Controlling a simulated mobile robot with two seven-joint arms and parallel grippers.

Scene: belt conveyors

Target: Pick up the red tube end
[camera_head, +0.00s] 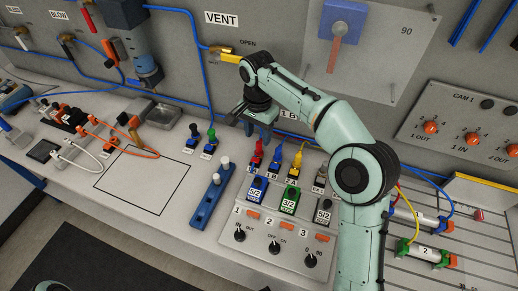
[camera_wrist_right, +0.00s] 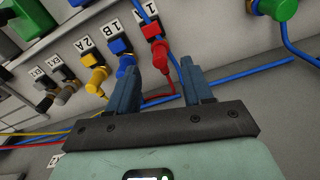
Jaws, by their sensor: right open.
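The red tube end (camera_head: 257,151) stands in the port labelled 1A, leftmost of a row of tube ends in the head view. In the right wrist view the red tube end (camera_wrist_right: 158,48) lies beyond the fingertips, roughly in line with the gap between them. My right gripper (camera_head: 252,116) is above and behind the port row, near the back panel. Its two fingers (camera_wrist_right: 162,78) are spread apart with nothing gripped between them. My left gripper is not in view.
A blue tube end (camera_head: 275,156) and a yellow one (camera_head: 297,160) stand close to the right of the red one. Labelled valves, such as the green one (camera_head: 289,199), stand in front. A blue rack (camera_head: 211,202) is to the left. Loose tubes cross near the fingers.

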